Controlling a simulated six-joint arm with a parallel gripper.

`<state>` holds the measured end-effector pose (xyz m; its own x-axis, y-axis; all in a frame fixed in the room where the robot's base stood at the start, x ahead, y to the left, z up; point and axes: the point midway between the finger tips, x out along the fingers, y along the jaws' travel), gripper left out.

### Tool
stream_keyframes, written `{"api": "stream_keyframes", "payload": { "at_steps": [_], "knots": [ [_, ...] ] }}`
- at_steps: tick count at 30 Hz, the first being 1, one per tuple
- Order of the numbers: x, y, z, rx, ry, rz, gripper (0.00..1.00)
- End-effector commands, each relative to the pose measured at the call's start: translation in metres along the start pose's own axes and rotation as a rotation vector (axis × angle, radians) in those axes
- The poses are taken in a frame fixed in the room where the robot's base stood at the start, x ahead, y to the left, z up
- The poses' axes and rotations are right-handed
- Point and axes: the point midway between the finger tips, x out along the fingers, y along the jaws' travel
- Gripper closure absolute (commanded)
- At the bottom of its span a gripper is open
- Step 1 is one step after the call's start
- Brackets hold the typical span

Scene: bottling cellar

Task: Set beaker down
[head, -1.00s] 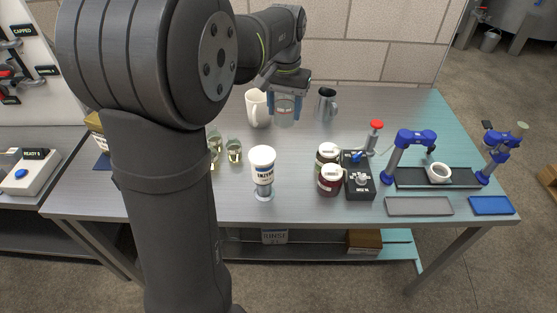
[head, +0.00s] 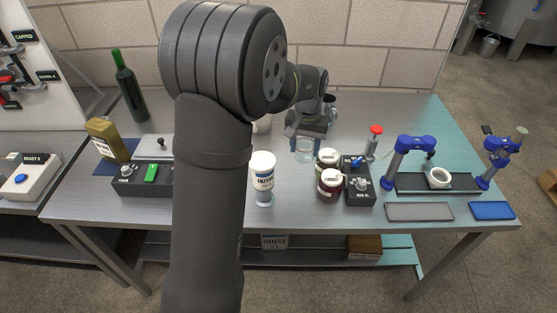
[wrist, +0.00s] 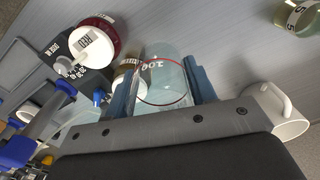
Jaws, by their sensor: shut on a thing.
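The beaker (wrist: 165,72) is clear glass with a red ring and a white "100" mark. My gripper (wrist: 160,90) is shut on it, with a blue finger on each side.
Two jars (head: 331,183) and a black control box (head: 357,187) stand in front and right of the beaker. A white ENZYME tub (head: 263,172) is to the left.

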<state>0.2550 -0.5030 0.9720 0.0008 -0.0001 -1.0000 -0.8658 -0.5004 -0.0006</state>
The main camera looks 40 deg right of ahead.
Motion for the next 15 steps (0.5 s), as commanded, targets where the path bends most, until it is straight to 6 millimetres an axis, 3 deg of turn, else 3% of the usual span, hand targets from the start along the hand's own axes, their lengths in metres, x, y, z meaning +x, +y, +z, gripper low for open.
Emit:
{"api": "stream_keyframes", "payload": {
  "at_steps": [9,15],
  "knots": [
    [0.044,-0.067,-0.031,-0.005,-0.002,0.000,0.72],
    [0.058,-0.087,-0.041,-0.001,-0.001,0.000,0.72]
  ]
}}
